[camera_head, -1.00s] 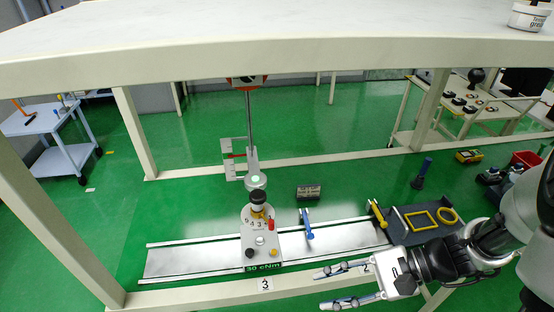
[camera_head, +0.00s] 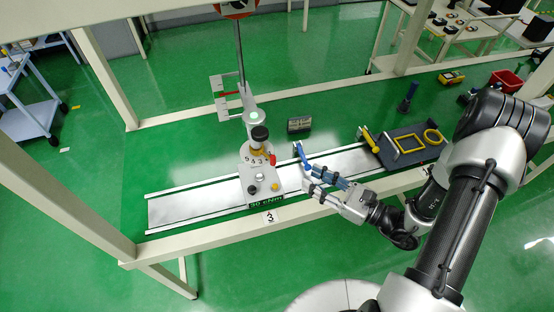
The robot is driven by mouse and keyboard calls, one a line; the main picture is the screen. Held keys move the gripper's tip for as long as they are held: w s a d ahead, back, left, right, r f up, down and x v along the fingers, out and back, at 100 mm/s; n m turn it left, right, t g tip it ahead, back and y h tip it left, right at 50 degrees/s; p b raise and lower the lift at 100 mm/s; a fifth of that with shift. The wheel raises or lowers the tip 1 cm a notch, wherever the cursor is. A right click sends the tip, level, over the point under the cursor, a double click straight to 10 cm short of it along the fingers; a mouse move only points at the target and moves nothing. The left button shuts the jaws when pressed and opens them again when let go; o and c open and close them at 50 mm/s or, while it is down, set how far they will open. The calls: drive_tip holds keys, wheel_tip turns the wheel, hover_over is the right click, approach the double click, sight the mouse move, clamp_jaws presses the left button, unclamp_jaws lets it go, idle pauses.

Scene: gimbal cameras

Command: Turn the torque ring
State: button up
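The torque station (camera_head: 262,183) is a grey unit on the rail, with a black knob (camera_head: 259,133) on top. Just below the knob is a yellow-orange ring (camera_head: 259,149), above a row of numbers on the front. A small red part (camera_head: 272,160) sits at the ring's right side. A dark label on the lower front appears to read 30 cNm. My gripper (camera_head: 308,180) is to the right of the station, apart from it, with its fingers spread and nothing visible between them. The fingers point left, near the blue-handled lever.
A blue-handled lever (camera_head: 302,156) stands on the rail (camera_head: 195,206) just beyond my gripper. A dark tray (camera_head: 385,153) with yellow pieces lies to the right. A small dark box (camera_head: 299,124) is behind the rail. The frame's front beam (camera_head: 220,226) runs below the rail.

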sight(275, 159)
drive_tip(key=b+x, duration=0.1)
drive_tip(key=x, duration=1.1)
drive_tip(key=shift+a, duration=0.25)
drive_tip(key=shift+w, duration=0.1)
drive_tip(key=shift+c, duration=0.5)
clamp_jaws()
